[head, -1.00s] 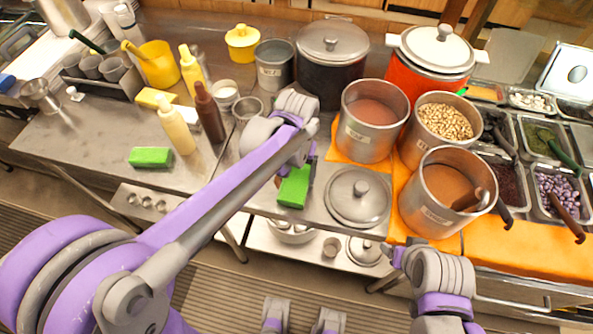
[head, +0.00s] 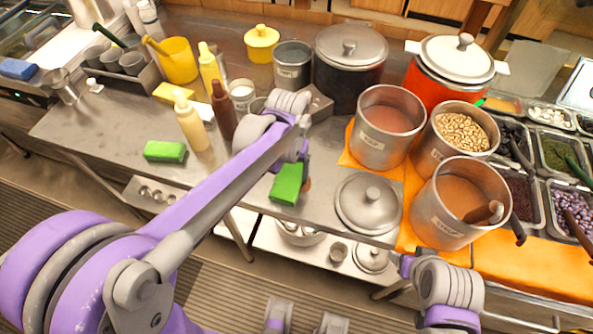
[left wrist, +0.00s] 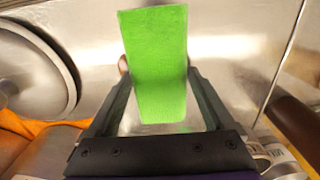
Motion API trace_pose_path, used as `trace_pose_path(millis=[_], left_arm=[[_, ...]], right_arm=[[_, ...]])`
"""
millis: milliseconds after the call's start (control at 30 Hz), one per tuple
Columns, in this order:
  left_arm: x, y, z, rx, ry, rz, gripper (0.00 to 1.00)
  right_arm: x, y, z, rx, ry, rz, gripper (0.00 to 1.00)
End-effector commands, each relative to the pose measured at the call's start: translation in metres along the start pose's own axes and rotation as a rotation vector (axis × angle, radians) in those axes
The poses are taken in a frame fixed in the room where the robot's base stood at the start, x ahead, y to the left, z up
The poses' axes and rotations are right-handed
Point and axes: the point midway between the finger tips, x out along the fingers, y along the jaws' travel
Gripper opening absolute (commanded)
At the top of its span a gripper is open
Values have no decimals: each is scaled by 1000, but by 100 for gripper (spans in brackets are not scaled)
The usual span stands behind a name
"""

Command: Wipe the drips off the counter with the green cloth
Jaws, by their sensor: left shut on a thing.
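My left gripper (left wrist: 158,85) is shut on a green cloth (head: 287,184), a block-like piece held over the steel counter (head: 230,178). The cloth also fills the middle of the left wrist view (left wrist: 157,62), between the two dark fingers. Whether it touches the counter is hard to tell. A small brown spot (head: 307,185), perhaps a drip, shows at the cloth's right edge. A second green block (head: 165,151) lies on the counter to the left. My right arm is at the lower right; its gripper (head: 406,265) shows only in part, apart from the cloth.
A steel lid (head: 368,203) lies just right of the cloth. Open pots of brown contents (head: 388,117) and beans (head: 462,133) stand on orange mats (head: 410,235). A brown bottle (head: 223,112) and a cream bottle (head: 190,125) stand behind left. The front-left counter is clear.

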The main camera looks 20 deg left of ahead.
Motion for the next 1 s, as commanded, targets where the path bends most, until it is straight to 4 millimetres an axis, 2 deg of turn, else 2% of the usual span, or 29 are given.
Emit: trace_pose_path(millis=[567,1000], left_arm=[[0,0,0,1,0,0,42],[0,30,0,3,0,0,42]], right_arm=[[0,0,0,0,0,0,67],[1,0,1,0,0,0,67]])
